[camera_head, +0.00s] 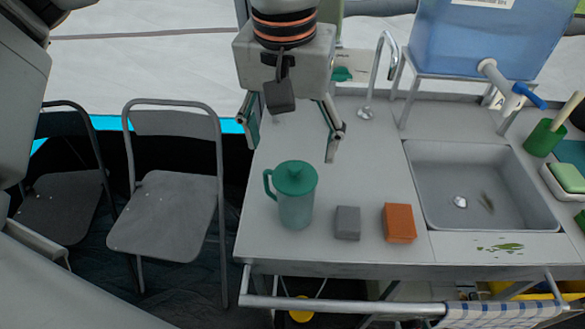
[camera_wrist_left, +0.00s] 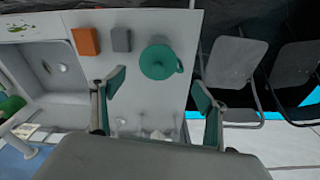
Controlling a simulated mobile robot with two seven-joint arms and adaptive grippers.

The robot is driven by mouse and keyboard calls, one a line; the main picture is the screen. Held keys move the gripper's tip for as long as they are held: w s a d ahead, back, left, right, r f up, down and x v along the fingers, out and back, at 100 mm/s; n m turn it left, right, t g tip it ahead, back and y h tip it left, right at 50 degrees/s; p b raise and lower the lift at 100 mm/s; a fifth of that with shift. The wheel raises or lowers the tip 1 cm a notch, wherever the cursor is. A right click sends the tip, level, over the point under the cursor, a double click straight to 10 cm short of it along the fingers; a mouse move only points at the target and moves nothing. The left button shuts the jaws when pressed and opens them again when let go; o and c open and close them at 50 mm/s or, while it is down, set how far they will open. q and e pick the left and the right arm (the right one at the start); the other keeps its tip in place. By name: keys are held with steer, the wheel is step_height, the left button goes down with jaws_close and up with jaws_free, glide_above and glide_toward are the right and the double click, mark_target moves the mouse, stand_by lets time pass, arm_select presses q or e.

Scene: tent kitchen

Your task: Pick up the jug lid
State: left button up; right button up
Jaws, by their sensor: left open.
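A translucent jug (camera_head: 295,212) with a green handle stands upright near the counter's left front. Its round green jug lid (camera_head: 295,176) sits on top, with a small knob in the middle. The left wrist view shows the lid (camera_wrist_left: 160,62) from above, between and just beyond my fingertips. My left gripper (camera_head: 291,152) is open and empty, with green-padded fingers wide apart. In the head view it hangs behind the jug, apart from it. It also shows in the left wrist view (camera_wrist_left: 159,82). My right gripper is not in view.
A grey block (camera_head: 347,223) and an orange block (camera_head: 399,223) lie right of the jug. A sink (camera_head: 482,185) with a faucet (camera_head: 374,75) and a blue water tank (camera_head: 490,38) are farther right. Folding chairs (camera_head: 165,215) stand left of the counter (camera_head: 380,160).

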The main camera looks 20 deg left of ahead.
mark_target(294, 167)
arm_select(q)
step_height(294, 167, down, 2)
steer(key=shift+w+d, duration=0.1)
steer(key=f, duration=0.3)
steer(key=shift+w+d+f, duration=0.1)
steer(key=shift+w+f, duration=0.1)
steer(key=shift+f, duration=0.05)
steer(key=shift+w+f+b, duration=0.1)
steer(key=shift+f+b, duration=0.2)
steer(key=shift+f, duration=0.15)
steer(key=c, duration=1)
arm_select(e)
steer(key=shift+w+d+f, duration=0.1)
steer(key=shift+f, duration=0.05)
